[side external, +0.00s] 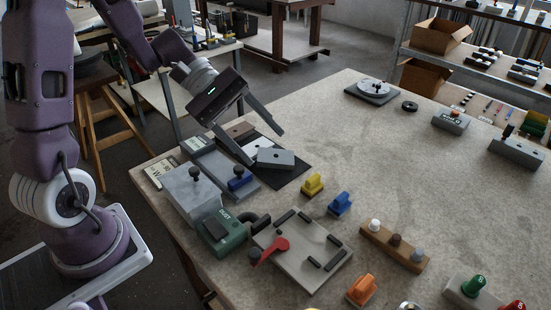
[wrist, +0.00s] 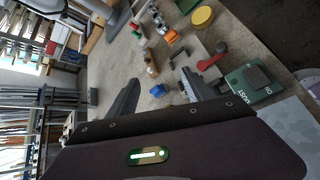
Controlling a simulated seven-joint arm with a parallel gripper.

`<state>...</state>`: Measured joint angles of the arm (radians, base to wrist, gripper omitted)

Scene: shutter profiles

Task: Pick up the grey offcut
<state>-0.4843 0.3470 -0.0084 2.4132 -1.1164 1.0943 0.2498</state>
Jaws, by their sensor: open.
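The grey offcut (side external: 276,159), a small flat block with a dark hole or spot, lies on a black mat (side external: 291,174) in the side external view. My gripper (side external: 264,147) is open, its two fingers spread and angled down over the mat. One fingertip shows just left of the offcut and the other above and behind it; I cannot tell the height or any contact. In the wrist view my gripper (wrist: 161,76) also shows open, with nothing seen held between the fingers. The offcut cannot be made out there.
A brown block (side external: 240,130) lies on the mat's far part. A grey box with a knob (side external: 190,194), a green DUST unit (side external: 218,233) and a plate with a red lever (side external: 303,252) stand nearer. Yellow (side external: 312,185) and blue (side external: 340,204) pieces lie right. The table's middle is clear.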

